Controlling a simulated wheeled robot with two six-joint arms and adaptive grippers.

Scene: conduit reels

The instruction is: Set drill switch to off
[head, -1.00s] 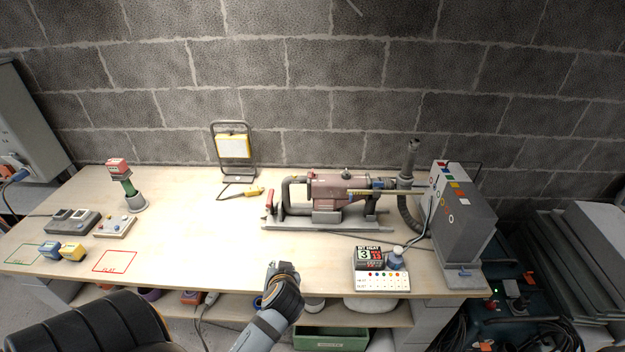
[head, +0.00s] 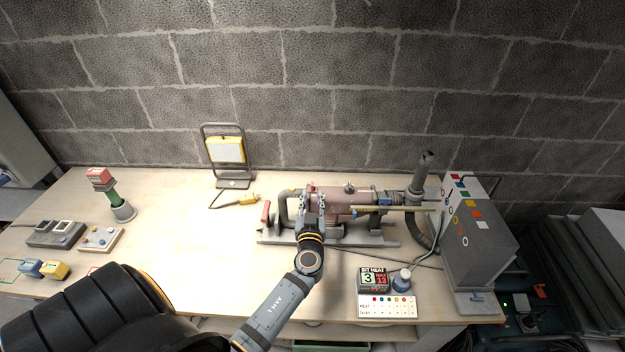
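The drill, a dull red motor body (head: 346,203), lies on its side in a grey stand on the workbench. A red lever or handle (head: 266,213) is at the left end of the stand. My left gripper (head: 312,196) is at the rear-left part of the drill body, in front of or over it. Its two fingers point away from me and look spread, with nothing seen held between them. Whether they touch the drill I cannot tell. The gripper covers part of the housing, and I cannot make out the drill's switch. My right gripper is out of view.
A grey box (head: 478,235) with coloured labels stands right of the drill. A work lamp (head: 226,151) stands behind.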

